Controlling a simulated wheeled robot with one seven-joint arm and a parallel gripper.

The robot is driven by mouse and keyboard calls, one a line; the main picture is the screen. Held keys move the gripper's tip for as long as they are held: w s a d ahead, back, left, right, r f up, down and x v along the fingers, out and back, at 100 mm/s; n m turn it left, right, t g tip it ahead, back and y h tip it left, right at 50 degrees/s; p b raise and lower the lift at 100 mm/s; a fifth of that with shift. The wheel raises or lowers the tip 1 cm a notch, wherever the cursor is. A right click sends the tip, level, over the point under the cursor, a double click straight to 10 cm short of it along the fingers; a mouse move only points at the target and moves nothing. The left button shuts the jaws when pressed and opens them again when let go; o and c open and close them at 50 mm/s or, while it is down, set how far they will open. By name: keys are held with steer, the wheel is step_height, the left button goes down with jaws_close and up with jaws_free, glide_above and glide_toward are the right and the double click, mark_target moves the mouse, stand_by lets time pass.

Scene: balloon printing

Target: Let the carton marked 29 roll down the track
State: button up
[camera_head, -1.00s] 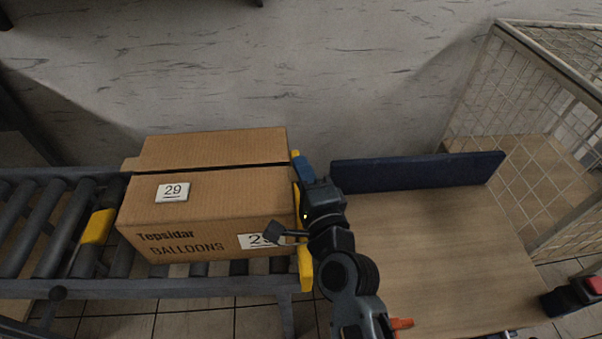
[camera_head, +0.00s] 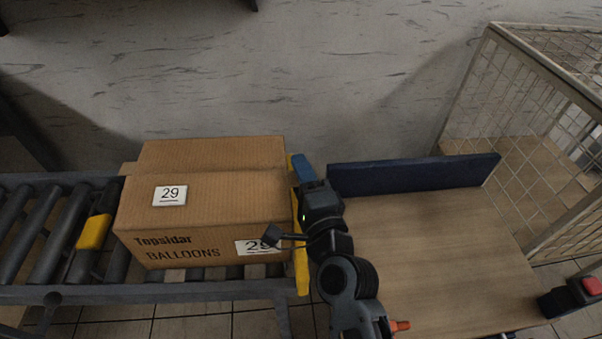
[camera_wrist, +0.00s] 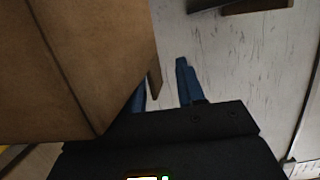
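The brown carton marked 29 (camera_head: 205,215) sits on the roller track at its right end, with white 29 labels on its top and front. Its right side is against or very close to a yellow end stop (camera_head: 301,262). My gripper (camera_head: 302,165) is at the carton's right end, above and beside the stop. In the wrist view my gripper (camera_wrist: 163,85) has its blue fingers apart, with bare wall showing between them. The left finger is partly hidden by the carton (camera_wrist: 85,60). I cannot tell whether a finger touches the carton or stop.
Another cardboard top (camera_head: 210,153) shows behind the labelled carton. The roller track (camera_head: 40,240) runs left, with a yellow piece (camera_head: 94,232) left of the carton. A wooden table (camera_head: 440,250) with a dark blue back board (camera_head: 415,173) stands clear at right, beside a mesh cage (camera_head: 545,130).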

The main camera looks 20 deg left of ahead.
steer(key=v, duration=0.7)
steer(key=shift+s+d, duration=0.25)
steer(key=shift+s, duration=0.05)
steer(key=s+d+f+n+t+h+p, duration=0.15)
steer(key=s+d, duration=0.25)
steer(key=d, duration=0.4)
steer(key=s+d+f+n+h, duration=0.1)
steer(key=s+d+h, duration=0.2)
steer(key=s+d, duration=0.3)
steer(key=s+d+f+n+t+h, duration=0.1)
steer(key=s+d+h, duration=0.2)
steer(key=d, duration=0.6)
steer(key=s+d+r+n+h, duration=0.1)
steer(key=s+d+r+n, duration=0.1)
steer(key=s, duration=0.4)
steer(key=s+d+r+n+h+p, duration=0.1)
steer(key=s+d+r+n+h, duration=0.1)
steer(key=s+d+r, duration=0.3)
steer(key=s+d+r+n+h+p, duration=0.1)
steer(key=s+d+r+n+h, duration=0.1)
steer(key=s, duration=0.5)
step_height(320, 180, up, 2)
steer(key=shift+s+d+r+g, duration=0.2)
steer(key=shift+s+d+g, duration=0.2)
steer(key=shift+d, duration=0.5)
